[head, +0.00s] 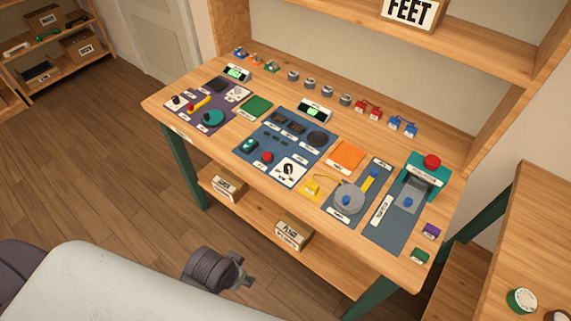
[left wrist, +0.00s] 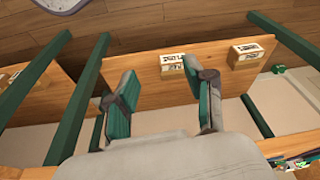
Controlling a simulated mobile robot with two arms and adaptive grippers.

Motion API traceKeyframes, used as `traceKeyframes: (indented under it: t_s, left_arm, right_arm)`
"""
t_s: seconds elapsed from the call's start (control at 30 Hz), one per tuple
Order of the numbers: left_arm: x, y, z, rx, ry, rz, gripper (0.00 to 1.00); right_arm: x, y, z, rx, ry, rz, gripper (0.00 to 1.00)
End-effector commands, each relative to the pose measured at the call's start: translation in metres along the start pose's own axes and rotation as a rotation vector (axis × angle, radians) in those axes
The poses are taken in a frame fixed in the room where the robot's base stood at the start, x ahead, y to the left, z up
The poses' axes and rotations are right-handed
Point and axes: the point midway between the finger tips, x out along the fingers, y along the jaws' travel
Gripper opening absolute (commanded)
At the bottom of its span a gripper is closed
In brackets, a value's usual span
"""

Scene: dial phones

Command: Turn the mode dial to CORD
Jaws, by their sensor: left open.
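A white square plate with a black rotary knob (head: 289,170) lies at the front of the blue panel (head: 262,150) in the head view. The labels are too small to read, so I cannot tell which is the mode dial. My left gripper shows in the left wrist view (left wrist: 160,70), open and empty, its two green-padded fingers apart. It is away from both dials, over the lower shelf side of the table. My right gripper is not in view.
The wooden table (head: 160,105) has green legs and a lower shelf holding two boxes (head: 293,232). A red button (head: 267,157) and other controls crowd the dial. A second table stands at right.

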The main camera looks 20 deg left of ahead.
Motion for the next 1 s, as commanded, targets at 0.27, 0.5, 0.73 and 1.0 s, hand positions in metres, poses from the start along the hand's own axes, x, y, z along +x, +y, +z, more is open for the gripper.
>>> traceKeyframes:
  t_s: [0.27, 0.5, 0.73, 1.0]
  left_arm:
    - [-0.074, 0.014, -0.051, 0.105, 0.09, 0.066, 0.54]
    - [-0.084, 0.037, -0.1, 0.29, 0.144, 0.163, 0.54]
    - [-0.081, 0.047, -0.147, 0.472, 0.169, 0.231, 0.54]
    - [-0.087, 0.01, -0.235, 0.702, 0.144, 0.266, 0.54]
  right_arm:
    - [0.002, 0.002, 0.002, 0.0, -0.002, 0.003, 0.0]
    - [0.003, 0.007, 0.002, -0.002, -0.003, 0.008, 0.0]
    - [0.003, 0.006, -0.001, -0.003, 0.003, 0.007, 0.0]
    - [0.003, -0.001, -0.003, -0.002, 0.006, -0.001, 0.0]
